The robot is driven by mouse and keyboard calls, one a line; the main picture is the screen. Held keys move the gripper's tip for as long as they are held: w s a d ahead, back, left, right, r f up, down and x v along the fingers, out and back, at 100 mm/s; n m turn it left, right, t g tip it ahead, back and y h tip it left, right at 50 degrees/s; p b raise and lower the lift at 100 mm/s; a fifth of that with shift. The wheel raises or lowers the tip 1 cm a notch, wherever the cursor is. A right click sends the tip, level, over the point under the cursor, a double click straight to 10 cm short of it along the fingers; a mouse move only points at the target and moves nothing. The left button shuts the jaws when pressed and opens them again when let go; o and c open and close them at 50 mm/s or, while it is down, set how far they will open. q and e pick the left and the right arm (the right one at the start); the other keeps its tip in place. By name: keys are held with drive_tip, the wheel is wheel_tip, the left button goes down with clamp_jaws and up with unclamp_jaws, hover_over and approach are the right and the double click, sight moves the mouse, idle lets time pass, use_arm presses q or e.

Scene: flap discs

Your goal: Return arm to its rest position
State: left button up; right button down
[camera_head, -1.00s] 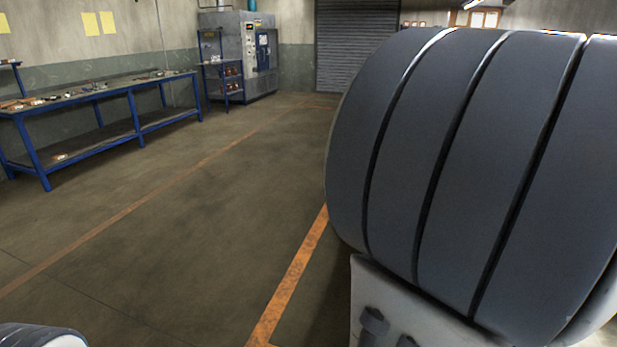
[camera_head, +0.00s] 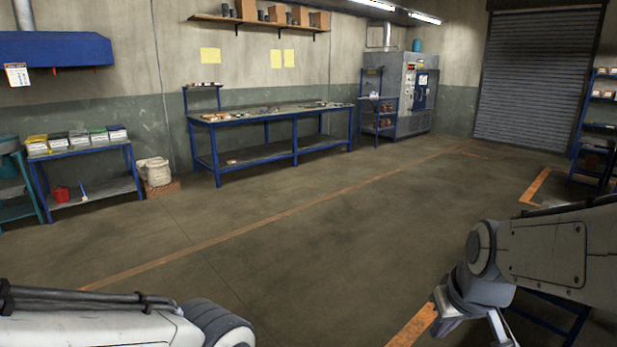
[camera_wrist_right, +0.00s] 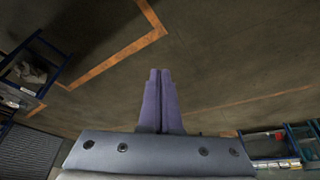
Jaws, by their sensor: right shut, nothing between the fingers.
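My right arm comes in from the right edge of the head view, bent downward at its wrist. My right gripper (camera_head: 448,322) is partly seen low at the right, cut off by the bottom edge. In the right wrist view the two purple fingers of the gripper (camera_wrist_right: 160,75) lie together, shut with nothing between them, over bare floor. My left arm shows only as a white link with dark cables at the lower left of the head view; its gripper is out of frame.
A blue workbench (camera_head: 255,118) with small parts stands along the wall. A smaller table (camera_head: 95,148) with bins is at the left, a grey machine (camera_head: 412,85) at the back. A blue shelf (camera_head: 578,150) stands far right. The middle floor (camera_head: 300,240) is clear.

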drive_tip(key=s+a+f+n+g+p, duration=0.1)
drive_tip(key=s+a+n+g, duration=0.1)
drive_tip(key=s+a, duration=0.5)
drive_tip(key=s+a+f+n+g+y, duration=0.1)
drive_tip(key=s+a+n, duration=0.4)
drive_tip(key=a, duration=0.8)
drive_tip(key=s+g, duration=0.1)
drive_tip(key=s, duration=0.1)
drive_tip(key=shift+s+a+f+y+p, duration=0.2)
drive_tip(key=shift+s+y+p, duration=0.1)
drive_tip(key=shift+p, duration=0.1)
